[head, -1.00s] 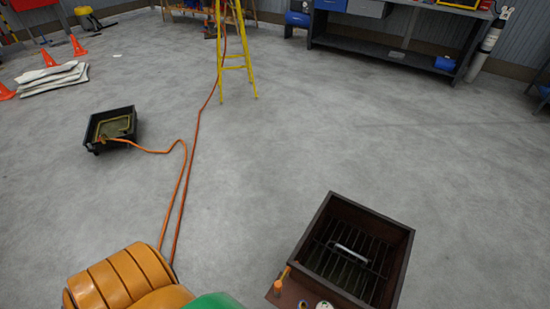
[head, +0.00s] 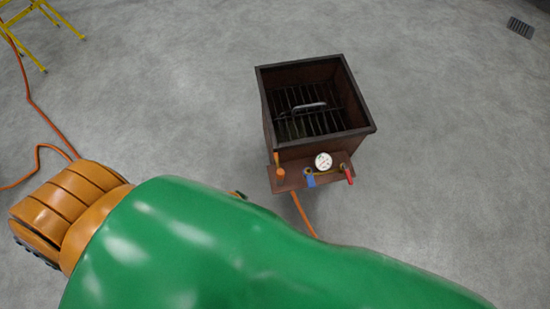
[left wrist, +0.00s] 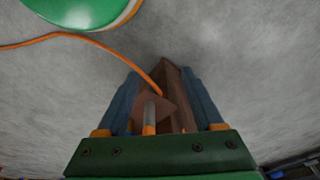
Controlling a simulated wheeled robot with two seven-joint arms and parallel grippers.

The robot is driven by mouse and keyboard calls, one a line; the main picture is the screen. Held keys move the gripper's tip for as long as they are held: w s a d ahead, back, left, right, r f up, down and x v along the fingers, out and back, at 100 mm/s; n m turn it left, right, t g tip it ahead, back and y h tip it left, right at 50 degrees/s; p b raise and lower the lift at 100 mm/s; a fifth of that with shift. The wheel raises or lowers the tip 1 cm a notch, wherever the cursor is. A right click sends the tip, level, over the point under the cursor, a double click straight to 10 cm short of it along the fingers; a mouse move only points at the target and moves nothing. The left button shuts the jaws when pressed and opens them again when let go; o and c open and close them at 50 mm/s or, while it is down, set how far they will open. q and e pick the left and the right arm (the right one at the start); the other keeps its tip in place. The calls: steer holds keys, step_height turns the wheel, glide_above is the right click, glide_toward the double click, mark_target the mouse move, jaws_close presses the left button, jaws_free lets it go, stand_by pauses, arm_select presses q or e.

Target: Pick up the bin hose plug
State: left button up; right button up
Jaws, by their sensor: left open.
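The bin hose plug (head: 280,174) is a small orange cylinder at the left end of the brown shelf on the front of the dark metal bin, in the head view. In the left wrist view a grey cylinder with an orange end (left wrist: 149,128) shows between my fingers; I cannot tell for certain that it is the plug. My left gripper (left wrist: 160,76) is open, its blue fingers apart on either side of the shelf's end as seen there. In the head view my green arm hides most of this gripper. My right gripper is not in view.
The open bin (head: 314,150) holds a grate with a grey handle. A white gauge (head: 323,161), a blue-handled valve (head: 310,179) and a red handle (head: 349,175) are along its shelf. An orange hose (head: 303,214) runs below the shelf.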

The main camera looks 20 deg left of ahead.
arm_select(q)
steer(key=w+d+r+m+h+b, duration=0.3)
steer(key=w+d+r+m+b, duration=0.3)
steer(key=w+d+m+b, duration=0.4)
steer(key=r+m+g+y, duration=0.1)
steer(key=m+g+y, duration=0.15)
steer(key=m, duration=2.25)
glide_above(280, 171)
steer(key=shift+d+r+y, duration=0.2)
steer(key=shift+d+y, duration=0.15)
steer(key=shift+d, duration=0.05)
steer(key=shift+m, duration=0.4)
steer(key=f, duration=0.2)
steer(key=f+b, duration=0.1)
steer(key=f, duration=0.1)
steer(key=f+b, duration=0.1)
steer(key=f, duration=0.1)
steer(key=shift+a+f, duration=0.3)
steer(key=shift+f, duration=0.2)
steer(key=c, duration=1.1)
